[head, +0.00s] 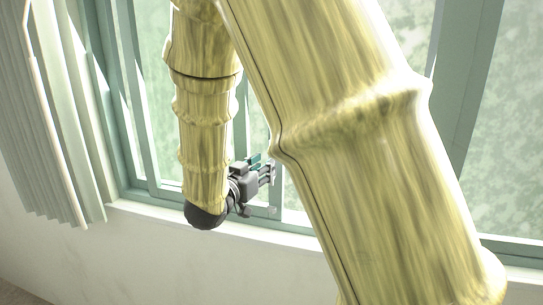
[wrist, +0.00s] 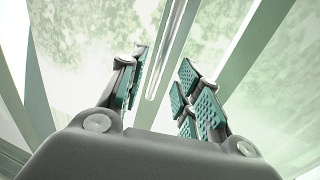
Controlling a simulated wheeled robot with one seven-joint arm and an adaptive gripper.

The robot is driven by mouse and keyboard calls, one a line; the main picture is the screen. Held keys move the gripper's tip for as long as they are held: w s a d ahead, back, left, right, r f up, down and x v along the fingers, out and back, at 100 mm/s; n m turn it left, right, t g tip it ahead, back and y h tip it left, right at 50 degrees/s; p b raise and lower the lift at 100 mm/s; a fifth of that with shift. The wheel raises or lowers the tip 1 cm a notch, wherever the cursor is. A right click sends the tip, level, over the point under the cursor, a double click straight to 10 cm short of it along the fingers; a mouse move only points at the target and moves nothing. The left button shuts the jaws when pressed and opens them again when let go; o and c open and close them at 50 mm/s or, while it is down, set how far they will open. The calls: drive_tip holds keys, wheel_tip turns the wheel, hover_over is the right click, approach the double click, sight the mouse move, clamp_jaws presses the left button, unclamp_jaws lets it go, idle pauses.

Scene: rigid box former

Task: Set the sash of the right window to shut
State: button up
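The window has a pale green frame (head: 455,120) with panes of blurred greenery behind. My gripper (head: 266,172) is low at the window, just above the sill, beside the frame's lower edge. In the wrist view my gripper (wrist: 167,88) is open, with teal pads on both sides. A slim, shiny pale bar (wrist: 172,48) runs lengthwise in the gap between the fingers, apart from both. I cannot tell how deep it lies between them. My arm hides much of the window's middle in the head view, so which sash is which and how far it stands open is unclear.
A pale pleated curtain (head: 45,120) hangs at the left of the window. A white sill (head: 160,216) runs below the frame, with a plain light wall (head: 150,265) under it. My own arm fills the middle and right of the head view.

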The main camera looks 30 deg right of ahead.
sight(271, 185)
drive_tip(key=shift+p+x, duration=0.8)
drive_tip(key=shift+x, duration=1.75)
clamp_jaws()
